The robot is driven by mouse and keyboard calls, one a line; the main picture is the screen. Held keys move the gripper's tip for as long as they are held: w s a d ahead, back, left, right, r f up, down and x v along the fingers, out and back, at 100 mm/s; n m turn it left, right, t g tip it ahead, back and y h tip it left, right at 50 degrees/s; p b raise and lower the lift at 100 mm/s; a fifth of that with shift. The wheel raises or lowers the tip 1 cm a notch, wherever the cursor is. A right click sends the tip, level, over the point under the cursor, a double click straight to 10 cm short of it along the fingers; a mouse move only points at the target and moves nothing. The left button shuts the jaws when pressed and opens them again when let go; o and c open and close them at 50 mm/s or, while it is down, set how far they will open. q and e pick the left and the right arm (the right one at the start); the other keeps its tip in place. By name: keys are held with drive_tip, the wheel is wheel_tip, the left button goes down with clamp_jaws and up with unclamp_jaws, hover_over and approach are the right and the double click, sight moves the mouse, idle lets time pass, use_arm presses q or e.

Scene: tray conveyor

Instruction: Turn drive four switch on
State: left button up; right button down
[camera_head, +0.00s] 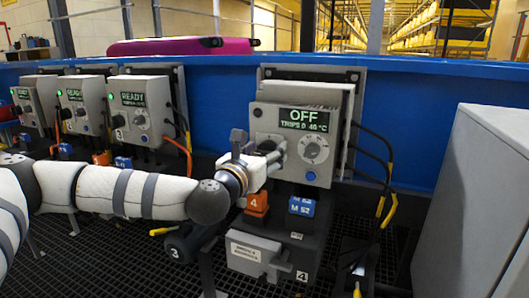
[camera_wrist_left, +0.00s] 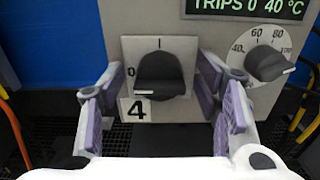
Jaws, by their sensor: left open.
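The drive four unit (camera_head: 328,165) is a grey box at the centre of the head view. Its green display (camera_head: 304,120) reads OFF, with a trip count of 0 and 40 °C. In the left wrist view its black rotary switch (camera_wrist_left: 160,75) sits on a plate marked 0 at the left and I at the top, above a label 4 (camera_wrist_left: 137,110). My left gripper (camera_head: 262,150) is open in front of the unit. Its purple-padded fingers (camera_wrist_left: 160,88) stand on both sides of the switch, apart from it. My right gripper is not in view.
A numbered temperature dial (camera_wrist_left: 267,64) is close to the right finger. Other drive units (camera_head: 140,108) showing READY line up to the left. Orange (camera_head: 257,203) and blue (camera_head: 302,206) blocks sit below drive four. Cables hang at its right, before a large grey cabinet (camera_head: 480,200).

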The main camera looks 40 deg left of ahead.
use_arm(q)
drive_tip(key=shift+c, duration=0.2)
drive_tip(key=c, duration=1.1)
